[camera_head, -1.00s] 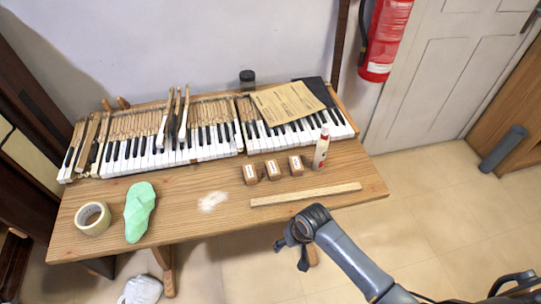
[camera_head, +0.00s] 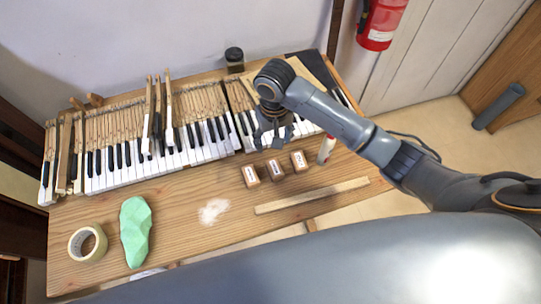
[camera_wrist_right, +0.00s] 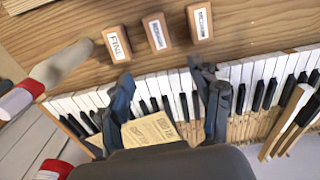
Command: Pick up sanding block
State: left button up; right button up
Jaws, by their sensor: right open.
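Three small brown blocks with white labels stand in a row on the wooden table: a left block (camera_head: 250,176), a middle block (camera_head: 275,170) and a right block (camera_head: 299,160). In the right wrist view they show at the top, and the block nearest the bottle reads "FINE" (camera_wrist_right: 117,44); the other labels, on the middle block (camera_wrist_right: 157,33) and the far block (camera_wrist_right: 199,22), are too small to read. My right gripper (camera_head: 273,138) is open and empty above the piano keys, just behind the blocks. Its spread fingers (camera_wrist_right: 160,78) show in the wrist view. My left gripper is out of view.
A white bottle with a red part (camera_head: 326,150) stands right of the blocks. A wooden strip (camera_head: 311,196) lies in front. Piano keys (camera_head: 130,165) fill the back. A green cloth-like piece (camera_head: 135,232) and tape roll (camera_head: 87,244) lie at left.

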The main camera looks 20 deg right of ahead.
send_over(274, 166)
jog(key=f, duration=0.4)
jog(key=shift+s+d+f, duration=0.1)
jog(key=shift+s+f, duration=0.1)
jog(key=shift+f, duration=0.05)
jog(key=shift+w+f+p, duration=0.2)
jog(key=shift+f+p, duration=0.15)
jog(key=shift+f, duration=0.85)
jog(key=shift+w+f, duration=0.1)
jog(key=shift+f, duration=0.3)
notch_tip(274, 166, down, 2)
jog(key=shift+f+p, duration=0.25)
jog(key=shift+p, duration=0.35)
notch_tip(274, 166, down, 2)
jog(key=shift+f, duration=0.35)
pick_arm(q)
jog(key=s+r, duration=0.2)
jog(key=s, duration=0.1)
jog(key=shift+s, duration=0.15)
pick_arm(e)
jog(key=c, duration=1.3)
